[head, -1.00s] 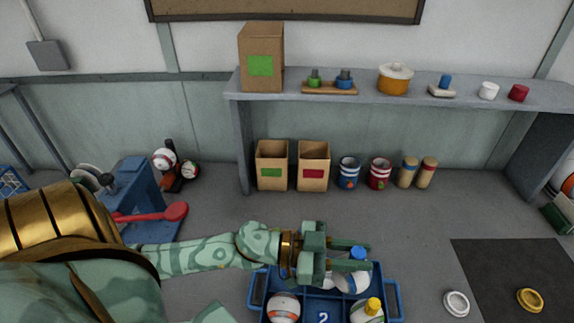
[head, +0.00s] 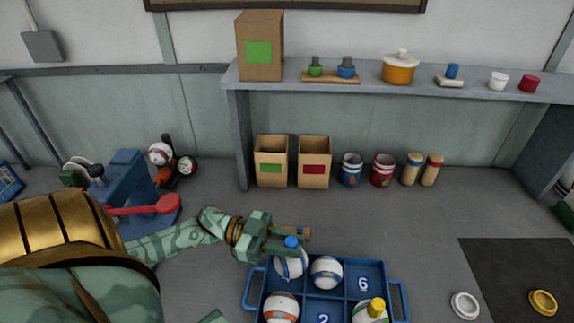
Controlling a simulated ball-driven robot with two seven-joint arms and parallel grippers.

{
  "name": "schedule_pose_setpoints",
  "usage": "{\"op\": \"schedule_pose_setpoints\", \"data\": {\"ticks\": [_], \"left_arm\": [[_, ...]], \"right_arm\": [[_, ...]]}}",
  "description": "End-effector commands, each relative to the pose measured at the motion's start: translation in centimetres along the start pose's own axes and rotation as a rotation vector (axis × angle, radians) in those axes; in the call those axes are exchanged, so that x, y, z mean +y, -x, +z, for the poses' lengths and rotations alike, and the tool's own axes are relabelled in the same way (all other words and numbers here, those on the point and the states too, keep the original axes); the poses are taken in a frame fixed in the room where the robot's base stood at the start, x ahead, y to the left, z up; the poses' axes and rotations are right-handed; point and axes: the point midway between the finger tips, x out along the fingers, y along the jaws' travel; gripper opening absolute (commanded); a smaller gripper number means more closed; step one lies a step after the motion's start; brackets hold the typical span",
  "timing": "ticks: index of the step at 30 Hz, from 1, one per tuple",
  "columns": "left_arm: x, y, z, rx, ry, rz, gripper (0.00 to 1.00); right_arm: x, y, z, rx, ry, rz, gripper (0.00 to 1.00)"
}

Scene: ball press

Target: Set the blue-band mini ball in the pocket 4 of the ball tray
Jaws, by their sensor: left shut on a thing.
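My left gripper (head: 296,241) is shut on the blue knob of a white ball with a blue band, the blue-band mini ball (head: 290,265). The ball is at the back left pocket of the blue ball tray (head: 372,266); I cannot tell whether it rests on the pocket floor. That pocket's number is hidden. Another white ball with blue marks (head: 327,271) sits in the back middle pocket. Pocket 6 (head: 362,284), back right, is empty. My right gripper is not in view.
An orange-banded ball (head: 281,308) sits front left in the tray, and a yellow-knobbed ball (head: 370,311) front right; pocket 2 (head: 323,317) between them looks empty. Boxes (head: 314,163) and cans (head: 383,170) stand behind, under a shelf (head: 430,89). A blue press (head: 130,190) stands left.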

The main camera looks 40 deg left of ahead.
Motion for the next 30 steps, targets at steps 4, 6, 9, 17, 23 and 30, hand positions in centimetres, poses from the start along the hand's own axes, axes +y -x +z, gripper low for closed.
{"op": "schedule_pose_setpoints", "data": {"ticks": [4, 6, 9, 17, 23, 30], "left_arm": [[-0.3, 0.7, 1.0, 0.0, 0.0, -0.001, 0.0], [-0.4, 1.0, 2.1, 0.001, 0.004, -0.002, 0.0], [-0.4, 1.0, 3.9, 0.002, 0.004, -0.002, 0.0], [-0.4, 1.0, 4.1, 0.001, 0.0, 0.0, 0.0], [-0.3, 1.0, 4.6, 0.0, 0.0, 0.001, 0.26], [-0.3, 1.0, 4.5, 0.001, 0.0, 0.0, 0.45]], "right_arm": [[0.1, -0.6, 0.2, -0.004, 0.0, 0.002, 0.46], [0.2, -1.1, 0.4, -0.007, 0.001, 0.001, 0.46], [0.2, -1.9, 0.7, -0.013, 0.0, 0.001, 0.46], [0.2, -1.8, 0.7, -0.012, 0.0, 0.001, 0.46], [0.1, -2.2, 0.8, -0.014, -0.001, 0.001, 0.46], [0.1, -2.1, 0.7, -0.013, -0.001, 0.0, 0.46]]}}
